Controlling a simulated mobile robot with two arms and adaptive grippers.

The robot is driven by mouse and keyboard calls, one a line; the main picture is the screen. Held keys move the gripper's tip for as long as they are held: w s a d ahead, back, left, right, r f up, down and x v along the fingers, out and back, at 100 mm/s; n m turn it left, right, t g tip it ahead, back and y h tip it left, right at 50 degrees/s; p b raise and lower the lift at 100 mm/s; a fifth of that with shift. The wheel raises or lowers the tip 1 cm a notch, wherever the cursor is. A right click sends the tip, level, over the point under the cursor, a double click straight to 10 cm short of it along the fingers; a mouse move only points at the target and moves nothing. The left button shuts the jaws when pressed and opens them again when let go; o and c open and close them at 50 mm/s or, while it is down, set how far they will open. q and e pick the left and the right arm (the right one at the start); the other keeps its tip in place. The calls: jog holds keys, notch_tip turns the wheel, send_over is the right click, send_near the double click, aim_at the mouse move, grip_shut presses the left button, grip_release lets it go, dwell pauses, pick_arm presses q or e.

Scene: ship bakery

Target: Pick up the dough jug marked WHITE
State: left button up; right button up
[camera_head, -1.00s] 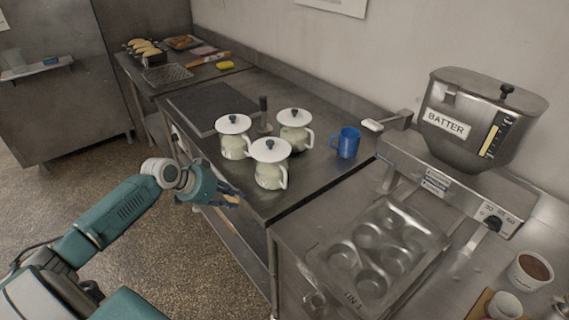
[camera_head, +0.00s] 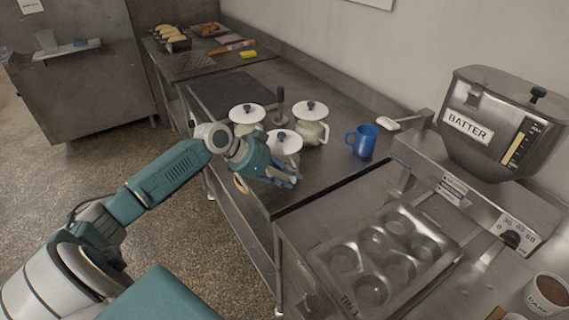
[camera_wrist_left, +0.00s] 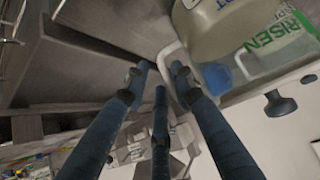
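Three cream jugs with white lids and dark knobs stand on the steel counter in the head view: a front one (camera_head: 285,143), a back left one (camera_head: 246,114) and a back right one (camera_head: 311,108). No WHITE mark is readable. My left gripper (camera_head: 290,177) is at the front jug and partly covers its body. In the left wrist view, its blue fingers (camera_wrist_left: 160,75) are spread, with a pale handle (camera_wrist_left: 172,58) between their tips. A nearby jug (camera_wrist_left: 222,28) shows part of a label; another behind it reads RISEN in green (camera_wrist_left: 283,32). My right gripper is out of view.
A blue mug (camera_head: 362,140) stands right of the jugs. A dark upright handle (camera_head: 280,107) rises between them. A muffin tin (camera_head: 330,252) and the BATTER hopper (camera_head: 500,120) are at the right. Open floor (camera_head: 110,170) lies left of the counter.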

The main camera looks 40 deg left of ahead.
pick_arm(q)
jog(key=shift+p+x, duration=0.5)
jog(key=shift+x, duration=1.45)
jog(key=shift+s+a, duration=0.1)
grip_shut()
jog(key=shift+r, duration=0.2)
